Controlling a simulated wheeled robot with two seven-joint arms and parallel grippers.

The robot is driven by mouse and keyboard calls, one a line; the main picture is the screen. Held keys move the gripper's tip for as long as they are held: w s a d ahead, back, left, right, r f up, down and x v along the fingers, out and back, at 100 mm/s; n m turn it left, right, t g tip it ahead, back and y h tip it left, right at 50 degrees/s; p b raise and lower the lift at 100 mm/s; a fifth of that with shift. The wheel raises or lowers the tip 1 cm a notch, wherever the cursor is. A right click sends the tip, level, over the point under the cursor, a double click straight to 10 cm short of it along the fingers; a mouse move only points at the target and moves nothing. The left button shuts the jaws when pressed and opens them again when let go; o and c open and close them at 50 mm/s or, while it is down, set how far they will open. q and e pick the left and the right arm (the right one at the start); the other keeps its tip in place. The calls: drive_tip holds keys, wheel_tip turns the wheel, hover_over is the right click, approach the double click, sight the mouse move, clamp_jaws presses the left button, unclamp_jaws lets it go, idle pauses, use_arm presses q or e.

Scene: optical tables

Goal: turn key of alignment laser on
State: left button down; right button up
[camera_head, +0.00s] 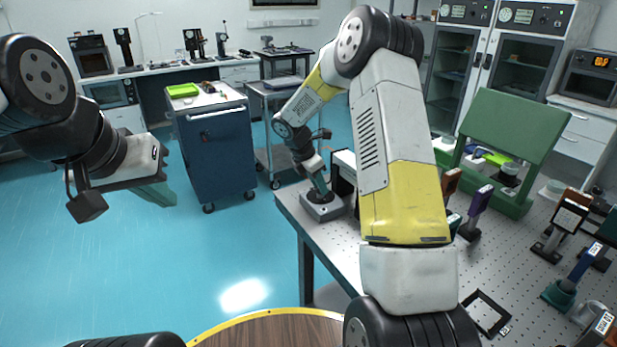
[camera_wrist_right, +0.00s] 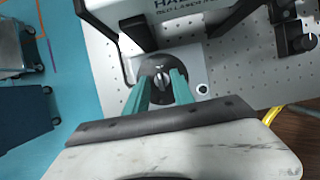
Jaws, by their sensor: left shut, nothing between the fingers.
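The alignment laser has a white lettered housing (camera_wrist_right: 185,8), partly cut off in the right wrist view. In front of it is a grey key box (camera_head: 322,208) on the table's near left corner. A silver key (camera_wrist_right: 161,79) stands in a round black disc on this box. My right gripper (camera_wrist_right: 160,85) points down at the key from above. Its two teal fingers are apart, one on each side of the key, with gaps visible; contact is not clear. In the head view the right gripper (camera_head: 320,186) hides most of the key. My left gripper (camera_head: 157,194) is shut and empty over the floor.
The perforated optical table (camera_head: 335,240) carries several mounted optics (camera_head: 474,212) on the right and a green panel stand (camera_head: 513,130) behind. A black bracket (camera_wrist_right: 122,50) stands left of the key. A blue cart (camera_head: 215,150) stands beyond, with open floor on the left.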

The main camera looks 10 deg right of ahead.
drive_tip(key=shift+f, duration=0.1)
clamp_jaws()
idle(0.4)
drive_tip(key=m+g, duration=0.1)
drive_tip(key=m, duration=0.2)
drive_tip(key=shift+w, duration=0.1)
drive_tip(key=m+g, duration=0.2)
drive_tip(key=m, duration=0.2)
drive_tip(key=shift+w+m, duration=0.1)
drive_tip(key=shift+m, duration=0.2)
drive_tip(key=m+g, duration=0.1)
drive_tip(key=m, duration=0.1)
drive_tip(key=m+y, duration=0.1)
drive_tip(key=m, duration=0.2)
drive_tip(key=shift+w+d+g, duration=0.1)
drive_tip(key=shift+w+g, duration=0.05)
drive_tip(key=shift+g, duration=0.25)
drive_tip(key=shift+d+m+g+y, duration=0.1)
drive_tip(key=shift+m+g+y, duration=0.25)
drive_tip(key=shift+m, duration=1)
drive_tip(key=shift+m+g+y, duration=0.15)
drive_tip(key=shift+m+y, duration=0.3)
drive_tip(key=shift+m, duration=0.9)
